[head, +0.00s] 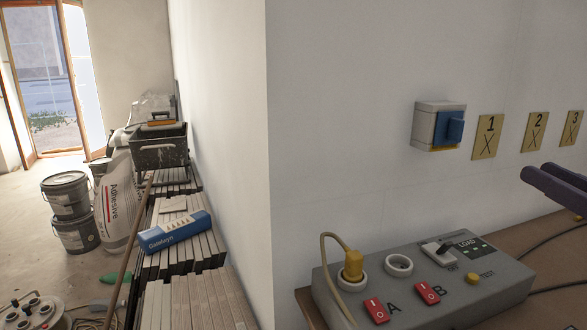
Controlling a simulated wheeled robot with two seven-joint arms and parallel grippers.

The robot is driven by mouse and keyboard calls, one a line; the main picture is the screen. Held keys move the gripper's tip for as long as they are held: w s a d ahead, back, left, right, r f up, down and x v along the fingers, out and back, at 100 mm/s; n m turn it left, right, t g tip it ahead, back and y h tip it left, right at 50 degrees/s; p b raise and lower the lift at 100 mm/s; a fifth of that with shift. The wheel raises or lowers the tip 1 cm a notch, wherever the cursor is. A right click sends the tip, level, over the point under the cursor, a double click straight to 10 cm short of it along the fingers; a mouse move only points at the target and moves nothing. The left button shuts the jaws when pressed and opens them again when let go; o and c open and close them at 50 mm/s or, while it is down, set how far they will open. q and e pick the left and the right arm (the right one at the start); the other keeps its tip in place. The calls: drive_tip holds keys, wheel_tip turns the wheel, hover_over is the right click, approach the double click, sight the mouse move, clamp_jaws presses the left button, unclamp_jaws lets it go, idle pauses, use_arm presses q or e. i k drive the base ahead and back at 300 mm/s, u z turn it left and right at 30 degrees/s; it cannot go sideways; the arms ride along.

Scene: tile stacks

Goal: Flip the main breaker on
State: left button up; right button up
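A grey power box (480,291) sits on a wooden surface against the wall. On its top is a switch with a dark lever (436,248) on a white plate, beside a dark LOAD display (469,245). The small print by the lever is too small to read surely, and its on or off position is unclear. Red rocker switches A (376,311) and B (427,293) are at the front. My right gripper (535,173), with purple fingers, is at the right edge, above and right of the box, apart from it. Its finger gap is unclear. My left gripper is out of view.
A yellow plug (353,265) with a cable stands in one socket; the other socket (398,265) is empty. A yellow TEST button (470,278) is nearby. A wall unit (438,126) has a blue part. Tile stacks (190,300) and buckets (72,213) are left.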

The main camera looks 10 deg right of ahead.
sight(446, 246)
drive_tip(key=k, duration=1)
